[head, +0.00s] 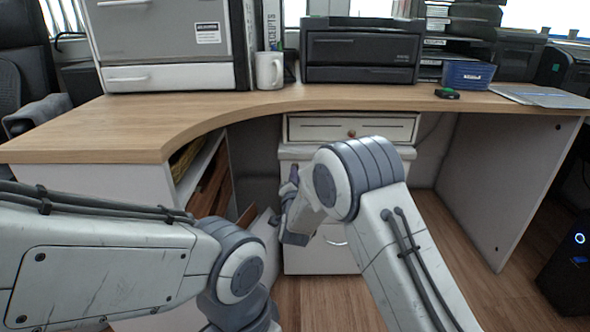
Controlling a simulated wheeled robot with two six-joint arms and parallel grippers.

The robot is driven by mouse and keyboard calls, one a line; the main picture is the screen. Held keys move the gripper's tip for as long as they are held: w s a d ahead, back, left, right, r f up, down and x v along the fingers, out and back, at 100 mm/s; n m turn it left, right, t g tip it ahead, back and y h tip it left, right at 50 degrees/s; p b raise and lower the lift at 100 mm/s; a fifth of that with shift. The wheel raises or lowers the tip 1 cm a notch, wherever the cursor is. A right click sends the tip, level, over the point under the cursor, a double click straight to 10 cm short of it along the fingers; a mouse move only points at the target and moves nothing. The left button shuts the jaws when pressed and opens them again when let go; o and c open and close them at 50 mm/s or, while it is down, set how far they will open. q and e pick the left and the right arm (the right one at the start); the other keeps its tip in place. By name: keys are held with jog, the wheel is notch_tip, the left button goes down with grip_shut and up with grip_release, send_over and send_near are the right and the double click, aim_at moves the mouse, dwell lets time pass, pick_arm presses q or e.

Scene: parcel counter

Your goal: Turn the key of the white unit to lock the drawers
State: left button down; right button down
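The white drawer unit (320,262) stands under the desk, largely covered by my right arm. A pale drawer front (310,131) shows at its top, with a small brown round piece (351,134) on it; I cannot tell whether this is a knob or a key. A curved handle shows lower on the unit. My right gripper (289,200) is in front of the unit's left side, small and partly hidden by my own wrist. Its fingers do not show clearly enough to tell open from shut. My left arm crosses the lower left; its gripper does not show.
The curved wooden desk (130,127) spans the view. On it stand a grey cabinet (160,40), a white mug (269,70), a black printer (360,50) and a blue bin (468,75). Open shelving is left of the unit.

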jog(key=shift+n+p, duration=2.55)
jog(key=shift+n, duration=1.75)
jog(key=c, duration=1)
grip_release()
jog(key=shift+c, duration=0.2)
jog(key=s+p, duration=0.3)
jog(key=s, duration=0.7)
jog(key=shift+s+p, duration=0.25)
jog(key=shift+p, duration=0.05)
